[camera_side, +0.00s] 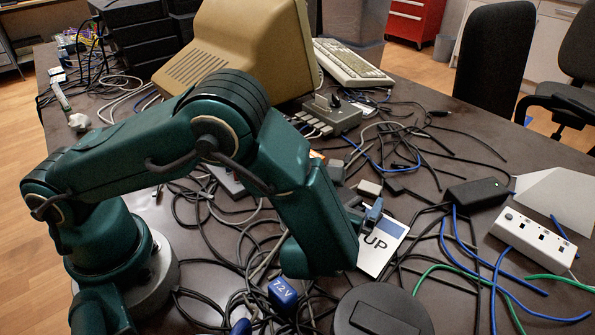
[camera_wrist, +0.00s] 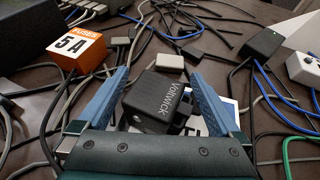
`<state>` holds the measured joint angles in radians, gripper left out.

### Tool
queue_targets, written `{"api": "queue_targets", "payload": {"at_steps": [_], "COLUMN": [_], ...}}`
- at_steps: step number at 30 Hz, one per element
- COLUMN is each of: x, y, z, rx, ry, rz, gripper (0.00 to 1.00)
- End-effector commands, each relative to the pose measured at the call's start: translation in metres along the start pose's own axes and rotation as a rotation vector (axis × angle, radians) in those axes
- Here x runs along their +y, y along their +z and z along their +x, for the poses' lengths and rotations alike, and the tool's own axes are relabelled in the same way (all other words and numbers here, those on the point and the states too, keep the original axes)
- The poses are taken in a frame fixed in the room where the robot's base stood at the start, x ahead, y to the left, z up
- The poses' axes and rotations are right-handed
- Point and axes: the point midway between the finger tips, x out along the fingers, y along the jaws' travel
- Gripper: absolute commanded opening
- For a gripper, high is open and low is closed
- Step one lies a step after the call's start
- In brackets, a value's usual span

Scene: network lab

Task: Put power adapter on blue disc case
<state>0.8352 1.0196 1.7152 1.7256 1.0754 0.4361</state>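A black box labelled "Voltwick", which looks like the power adapter (camera_wrist: 155,103), lies between my fingers in the wrist view. In the side view I cannot make it out behind my arm. My gripper (camera_wrist: 158,74) is open, with a gap between each blue finger and the box. In the side view one blue finger of my gripper (camera_side: 372,212) shows low over a flat white case with a blue band and the letters "UP" (camera_side: 384,240), likely the disc case.
An orange "5A" fuse box (camera_wrist: 76,50) stands left of my fingers. A small grey block (camera_wrist: 170,61) lies beyond them. A black brick (camera_side: 478,192) and a white power strip (camera_side: 533,238) are at right. A blue "7.2 V" block (camera_side: 283,291) is in front. Cables cover much of the table.

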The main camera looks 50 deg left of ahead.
Motion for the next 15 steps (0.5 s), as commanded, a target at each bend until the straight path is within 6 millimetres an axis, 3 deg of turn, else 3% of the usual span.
{"api": "queue_targets", "payload": {"at_steps": [9, 15], "x": [0.000, -0.002], "y": [0.003, 0.003], "z": [-0.003, -0.039], "rx": [0.000, 0.000], "ry": [-0.002, -0.008], "rz": [0.001, 0.002], "gripper": [1.00, 1.00]}}
